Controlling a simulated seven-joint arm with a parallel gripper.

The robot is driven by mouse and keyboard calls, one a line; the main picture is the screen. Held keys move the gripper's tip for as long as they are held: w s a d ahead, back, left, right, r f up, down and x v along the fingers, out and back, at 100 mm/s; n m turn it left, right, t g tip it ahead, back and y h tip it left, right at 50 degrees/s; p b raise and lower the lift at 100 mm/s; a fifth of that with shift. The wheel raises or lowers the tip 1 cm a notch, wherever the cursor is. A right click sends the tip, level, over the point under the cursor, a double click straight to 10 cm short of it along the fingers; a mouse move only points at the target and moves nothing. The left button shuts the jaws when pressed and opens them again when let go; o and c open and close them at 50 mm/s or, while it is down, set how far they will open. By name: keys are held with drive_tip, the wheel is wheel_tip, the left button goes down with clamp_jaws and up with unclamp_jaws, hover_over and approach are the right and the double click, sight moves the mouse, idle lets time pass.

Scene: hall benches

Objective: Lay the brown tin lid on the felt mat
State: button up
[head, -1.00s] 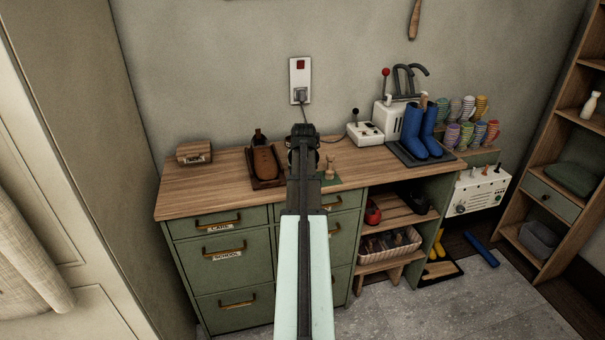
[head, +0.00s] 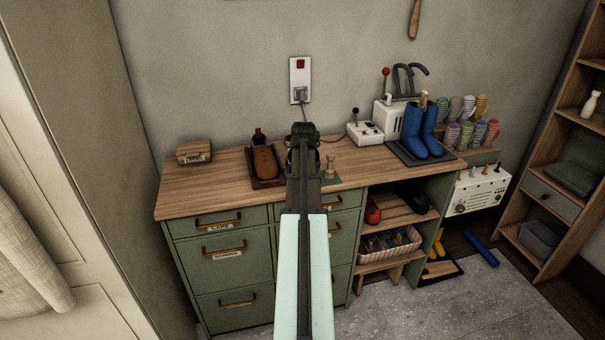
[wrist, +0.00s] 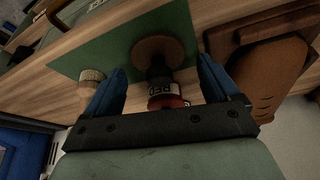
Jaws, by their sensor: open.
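The green felt mat (wrist: 110,48) lies on the wooden bench top; only its right corner (head: 331,181) shows beside my arm in the head view. In the wrist view a brown round disc (wrist: 152,46), which looks like the brown tin lid, is over the mat, beyond my fingertips. A dark piece with a pale label and a red rim (wrist: 168,102) stands in front of it, between my fingers. I cannot tell whether the two touch. My gripper (wrist: 162,80) is open, a finger on each side; in the head view (head: 302,140) my arm hides the space below it.
A pale wooden piece (wrist: 92,76) stands on the mat close to one finger; it also shows in the head view (head: 330,166). A brown shoe (head: 265,162) in a wooden tray is to the left. Blue boots (head: 420,130) and a white lever box (head: 365,132) stand to the right.

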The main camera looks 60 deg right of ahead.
drive_tip(key=v, duration=1.1)
drive_tip(key=shift+r, duration=0.35)
drive_tip(key=shift+s, duration=0.15)
drive_tip(key=shift+a+f, duration=0.1)
drive_tip(key=shift+a, duration=0.05)
drive_tip(key=w+a+f+n+g, duration=0.1)
drive_tip(key=w+a+f, duration=0.3)
drive_tip(key=a+f, duration=0.45)
drive_tip(key=w+a+f+n+g, duration=0.2)
drive_tip(key=w+a+f, duration=0.1)
drive_tip(key=a+f, duration=0.55)
drive_tip(key=w+a+f+n+g, duration=0.1)
drive_tip(key=w+a+f, duration=0.3)
drive_tip(key=a+f, duration=0.5)
drive_tip(key=s+a+f+n+g+y, duration=0.2)
drive_tip(key=s+a+f+n+y, duration=0.15)
drive_tip(key=a+f, duration=1.25)
drive_tip(key=s+a+f+n+g, duration=0.1)
drive_tip(key=s+a+f+n, duration=0.1)
drive_tip(key=s+a+f, duration=0.6)
drive_tip(key=s+a+f+n+g, duration=0.2)
drive_tip(key=s+a+f, duration=0.7)
drive_tip(key=s, duration=0.5)
drive_tip(key=shift+s+a+f, duration=0.15)
drive_tip(key=shift+s+a, duration=0.15)
drive_tip(key=shift+a, duration=0.35)
